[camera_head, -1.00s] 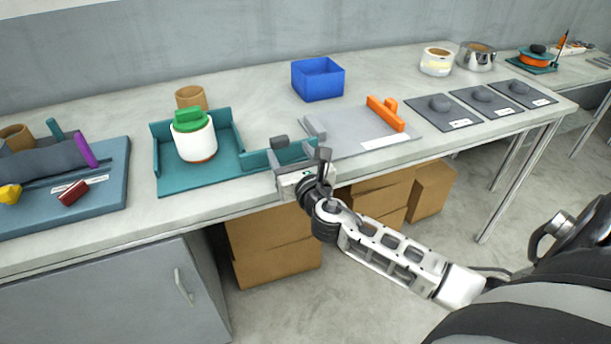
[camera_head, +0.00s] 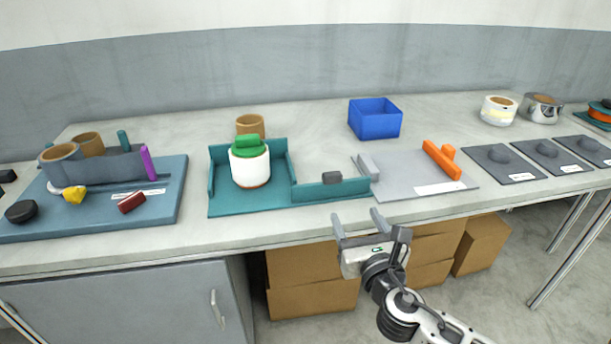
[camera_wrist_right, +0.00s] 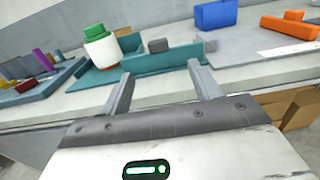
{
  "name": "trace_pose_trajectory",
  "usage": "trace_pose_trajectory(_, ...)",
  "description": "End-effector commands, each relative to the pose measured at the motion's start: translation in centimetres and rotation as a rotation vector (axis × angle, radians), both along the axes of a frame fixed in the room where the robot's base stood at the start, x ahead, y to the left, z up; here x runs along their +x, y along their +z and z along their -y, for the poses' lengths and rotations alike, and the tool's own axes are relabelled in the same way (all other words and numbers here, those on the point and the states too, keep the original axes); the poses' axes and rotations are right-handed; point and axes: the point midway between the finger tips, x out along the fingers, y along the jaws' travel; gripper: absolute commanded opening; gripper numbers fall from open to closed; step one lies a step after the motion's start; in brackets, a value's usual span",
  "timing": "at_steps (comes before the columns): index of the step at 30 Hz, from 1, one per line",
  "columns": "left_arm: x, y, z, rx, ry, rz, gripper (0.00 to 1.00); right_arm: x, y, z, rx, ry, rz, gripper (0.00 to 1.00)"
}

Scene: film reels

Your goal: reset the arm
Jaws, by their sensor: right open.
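My right gripper (camera_head: 358,222) is in front of the bench's front edge, below and in front of the teal tray's right part. Its two fingers stand apart with nothing between them. It also shows in the right wrist view (camera_wrist_right: 160,88), with the fingers apart and pointing toward the bench. My right arm comes in from the bottom right of the head view. My left gripper is not in view.
The teal tray (camera_head: 228,205) holds a white reel (camera_head: 250,168) with a green top. A grey board (camera_head: 405,185) with an orange block (camera_head: 442,160), a blue box (camera_head: 375,119) and several dark pads stand rightward. A blue-grey tray (camera_head: 165,205) is left. Cardboard boxes (camera_head: 312,300) stand below.

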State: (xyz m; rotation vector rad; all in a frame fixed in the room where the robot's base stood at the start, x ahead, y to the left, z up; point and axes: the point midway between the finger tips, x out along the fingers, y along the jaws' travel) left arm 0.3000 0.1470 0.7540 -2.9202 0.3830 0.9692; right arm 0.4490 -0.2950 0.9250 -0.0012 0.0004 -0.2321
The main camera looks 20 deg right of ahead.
Motion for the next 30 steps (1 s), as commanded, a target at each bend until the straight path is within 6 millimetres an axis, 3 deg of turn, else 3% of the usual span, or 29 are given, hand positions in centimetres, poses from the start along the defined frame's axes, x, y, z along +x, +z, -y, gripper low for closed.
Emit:
trace_pose_trajectory(5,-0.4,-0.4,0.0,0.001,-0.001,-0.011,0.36,-0.1,-0.5,-0.1,0.038,0.001,-0.008,0.63)
trace_pose_trajectory(8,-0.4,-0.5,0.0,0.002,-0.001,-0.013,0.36,-1.0,-2.7,-0.9,0.249,0.002,-0.044,0.63)
trace_pose_trajectory(11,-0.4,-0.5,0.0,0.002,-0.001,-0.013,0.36,-3.0,-6.8,-2.7,0.686,-0.031,-0.106,0.63)
trace_pose_trajectory(15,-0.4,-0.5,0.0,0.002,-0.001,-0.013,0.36,-7.3,-12.6,-6.9,1.489,-0.209,-0.177,0.63)
trace_pose_trajectory(18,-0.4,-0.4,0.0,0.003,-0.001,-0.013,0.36,-10.4,-15.2,-9.9,2.019,-0.415,-0.178,0.63)
trace_pose_trajectory(21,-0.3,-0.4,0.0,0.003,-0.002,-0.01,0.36,-12.7,-16.5,-12.3,2.434,-0.634,-0.14,0.63)
trace_pose_trajectory(25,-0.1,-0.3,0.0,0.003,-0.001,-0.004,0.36,-14.5,-17.2,-14.2,2.759,-0.852,-0.075,0.63)
trace_pose_trajectory(30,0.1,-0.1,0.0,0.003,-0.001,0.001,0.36,-15.0,-17.3,-14.8,2.885,-0.947,-0.039,0.63)
